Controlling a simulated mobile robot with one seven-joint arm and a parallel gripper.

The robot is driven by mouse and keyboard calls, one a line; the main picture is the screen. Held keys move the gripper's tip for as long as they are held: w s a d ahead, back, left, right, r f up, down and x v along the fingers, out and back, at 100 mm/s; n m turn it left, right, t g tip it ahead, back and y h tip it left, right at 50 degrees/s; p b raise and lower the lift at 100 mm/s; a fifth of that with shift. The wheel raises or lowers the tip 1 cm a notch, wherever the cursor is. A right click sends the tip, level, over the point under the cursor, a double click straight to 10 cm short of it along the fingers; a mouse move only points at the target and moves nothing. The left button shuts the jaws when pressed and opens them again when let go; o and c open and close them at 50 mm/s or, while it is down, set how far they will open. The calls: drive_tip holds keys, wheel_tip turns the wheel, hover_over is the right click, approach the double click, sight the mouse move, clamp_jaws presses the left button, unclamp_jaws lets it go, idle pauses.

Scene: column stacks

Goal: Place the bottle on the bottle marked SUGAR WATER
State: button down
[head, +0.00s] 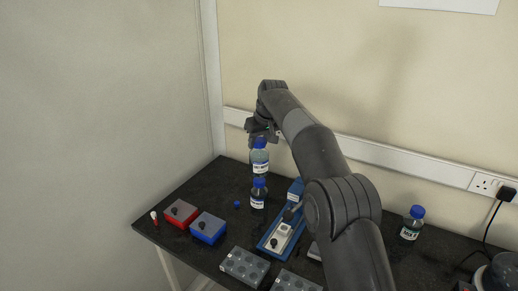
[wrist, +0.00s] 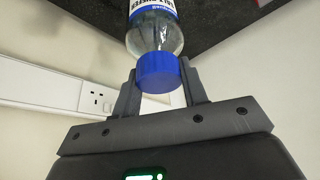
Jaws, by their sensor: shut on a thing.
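My gripper (head: 262,136) is shut on the cap end of a clear bottle (head: 259,160) with a blue cap and a white-and-blue label. In the wrist view the held bottle (wrist: 153,35) has its blue cap between the two fingers (wrist: 158,85); its label is cut off and not surely readable. A second blue-capped bottle (head: 258,198) stands upright on the dark table just under the held one, in line with it in the head view. Its label is too small to read. I cannot tell whether the two bottles touch.
A blue tray (head: 270,238) with items lies right of the lower bottle. A small blue cap (head: 237,204), red box (head: 181,213) and blue box (head: 208,228) are left. A grey rack (head: 244,266) is in front. Another bottle (head: 412,223) stands far right on the table (head: 190,195).

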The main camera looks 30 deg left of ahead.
sight(259, 148)
drive_tip(key=shift+f, duration=1.45)
drive_tip(key=c, duration=0.9)
unclamp_jaws()
drive_tip(key=shift+f, duration=0.2)
drive_tip(key=shift+o, duration=0.2)
drive_tip(key=shift+r, duration=0.1)
drive_tip(key=v, duration=1.2)
drive_tip(key=shift+d+r, duration=0.1)
drive_tip(key=shift+r, duration=0.1)
